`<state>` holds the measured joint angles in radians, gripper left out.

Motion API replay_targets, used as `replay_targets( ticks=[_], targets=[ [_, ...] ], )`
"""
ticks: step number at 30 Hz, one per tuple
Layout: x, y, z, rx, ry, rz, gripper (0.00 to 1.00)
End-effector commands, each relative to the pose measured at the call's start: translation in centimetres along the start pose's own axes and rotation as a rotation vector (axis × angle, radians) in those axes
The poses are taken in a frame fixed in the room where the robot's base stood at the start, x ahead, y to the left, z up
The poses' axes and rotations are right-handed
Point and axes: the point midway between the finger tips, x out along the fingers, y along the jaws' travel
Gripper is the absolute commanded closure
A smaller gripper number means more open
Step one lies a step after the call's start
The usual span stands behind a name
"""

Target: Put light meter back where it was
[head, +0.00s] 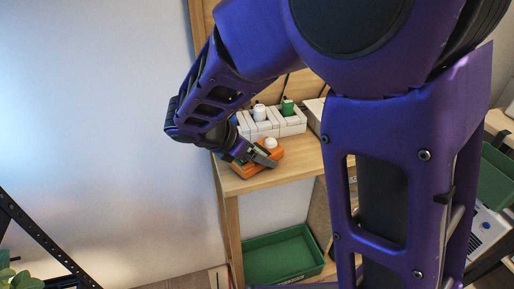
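The light meter (277,154) looks to be the orange device with a white dome, on the front part of the wooden shelf (285,170). My arm reaches in from above, and my gripper (264,157) is right at the light meter, with a grey finger across it. Orange shows on both sides of the finger. The gripper and wrist hide part of the device. I cannot tell whether the fingers are closed on it, or whether it rests on the shelf or is slightly raised.
Behind the light meter stands a white divided holder (292,127) with a white-capped bottle (259,112) and a green one (287,107). A green tray (282,257) is below the shelf. Another green tray (496,180) is at the right. Leaves (15,278) show at lower left.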

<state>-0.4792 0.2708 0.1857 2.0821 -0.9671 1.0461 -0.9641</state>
Motion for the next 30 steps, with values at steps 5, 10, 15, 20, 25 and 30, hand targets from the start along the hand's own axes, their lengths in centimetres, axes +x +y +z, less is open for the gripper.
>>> replay_targets(
  ticks=[5, 10, 15, 20, 25, 30],
  targets=[
    [0.7, -0.1, -0.7, -0.003, 0.008, -0.003, 1.0],
    [1.1, -0.2, -1.2, -0.005, 0.011, -0.008, 1.0],
    [1.3, -0.3, -1.4, -0.003, 0.012, -0.009, 1.0],
    [1.4, -0.3, -1.4, -0.001, 0.012, -0.01, 1.0],
    [1.4, -0.3, -1.4, 0.001, 0.012, -0.01, 0.0],
    [1.5, -0.4, -1.4, 0.001, 0.013, -0.012, 0.0]
  ],
)
